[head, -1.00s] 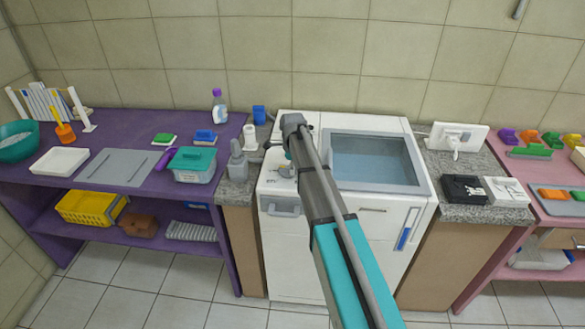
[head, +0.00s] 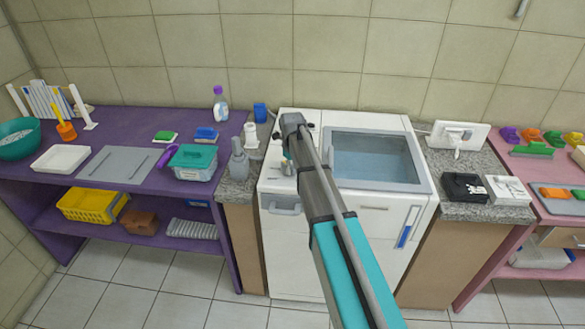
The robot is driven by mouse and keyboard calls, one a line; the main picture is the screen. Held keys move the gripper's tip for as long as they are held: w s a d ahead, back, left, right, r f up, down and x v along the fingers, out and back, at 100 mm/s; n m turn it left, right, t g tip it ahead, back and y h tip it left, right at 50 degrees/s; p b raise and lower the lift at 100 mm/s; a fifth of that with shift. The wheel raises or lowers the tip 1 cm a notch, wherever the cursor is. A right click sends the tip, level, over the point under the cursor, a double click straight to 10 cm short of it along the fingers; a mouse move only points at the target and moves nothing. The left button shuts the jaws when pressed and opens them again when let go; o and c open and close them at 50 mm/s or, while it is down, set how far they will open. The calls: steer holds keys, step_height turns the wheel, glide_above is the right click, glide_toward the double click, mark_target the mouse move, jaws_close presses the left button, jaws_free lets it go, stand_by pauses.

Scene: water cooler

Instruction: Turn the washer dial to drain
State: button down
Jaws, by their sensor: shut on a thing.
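The white washer (head: 367,244) stands in the middle, with a blue-grey window in its top at the right. Its dial (head: 288,170) is on the top panel at the left, small and mostly covered by my gripper. My arm reaches in from the bottom right over the washer. My gripper (head: 287,162) points down at the dial and is shut on it. The fingers are small and partly hidden by my wrist. The dial's markings and the position it points to cannot be read.
A grey bottle (head: 238,161) and a white bottle (head: 251,136) stand close left of the washer. A purple table (head: 110,135) with trays and a teal-lidded box (head: 194,163) is farther left. Black and white boxes (head: 508,190) lie on the right counter.

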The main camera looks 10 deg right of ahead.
stand_by(0.4)
steer(key=shift+c, duration=2)
jaws_free()
steer(key=o, duration=0.4)
steer(key=shift+r, duration=0.1)
